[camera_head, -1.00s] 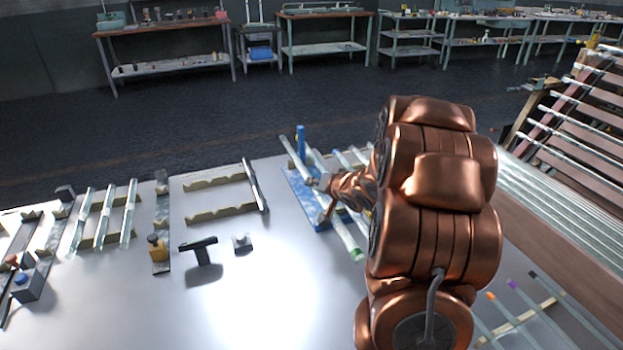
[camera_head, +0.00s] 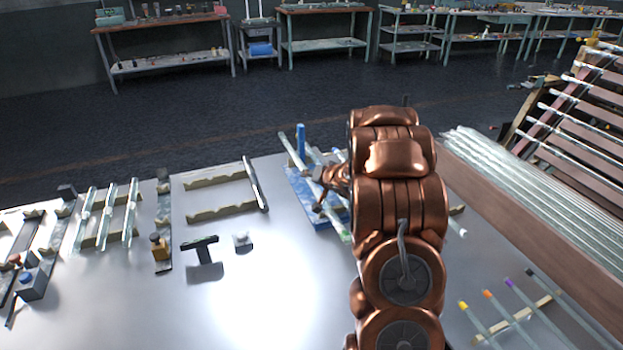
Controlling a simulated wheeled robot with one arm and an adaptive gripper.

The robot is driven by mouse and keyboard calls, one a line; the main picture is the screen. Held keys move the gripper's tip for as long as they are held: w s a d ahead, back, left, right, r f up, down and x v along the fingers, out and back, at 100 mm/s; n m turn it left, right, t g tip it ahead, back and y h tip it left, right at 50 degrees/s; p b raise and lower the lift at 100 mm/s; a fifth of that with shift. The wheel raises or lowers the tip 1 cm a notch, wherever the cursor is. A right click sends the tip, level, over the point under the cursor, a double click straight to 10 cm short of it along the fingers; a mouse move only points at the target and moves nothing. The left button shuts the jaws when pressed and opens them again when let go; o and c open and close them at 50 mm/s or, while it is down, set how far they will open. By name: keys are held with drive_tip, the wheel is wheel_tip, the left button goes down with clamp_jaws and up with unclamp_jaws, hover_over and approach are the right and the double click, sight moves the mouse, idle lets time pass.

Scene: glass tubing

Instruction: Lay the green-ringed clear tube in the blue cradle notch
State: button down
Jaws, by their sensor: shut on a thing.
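The green-ringed clear tube (camera_head: 291,149) slants from upper left to lower right, with its green end (camera_head: 345,237) beside my arm. My gripper (camera_head: 322,194) is shut on this tube near its middle, over a blue base (camera_head: 297,187) with an upright blue post (camera_head: 301,140). The base seems to be the blue cradle. My gripper and arm hide part of it, so I cannot see the notch or tell whether the tube touches it.
Several colour-tipped tubes (camera_head: 508,318) lie at lower right. A slatted rack (camera_head: 572,125) stands at right. The front middle of the table (camera_head: 265,310) is clear.

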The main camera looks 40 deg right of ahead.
drive_tip(key=shift+f, duration=0.4)
drive_tip(key=shift+f, duration=0.5)
drive_tip(key=c, duration=0.9)
unclamp_jaws()
drive_tip(key=shift+s+r, duration=0.1)
drive_tip(key=shift+r, duration=0.5)
drive_tip(key=v, duration=1.1)
drive_tip(key=shift+s+a+r, duration=0.1)
drive_tip(key=shift+s+r, duration=0.15)
drive_tip(key=shift+s, duration=0.1)
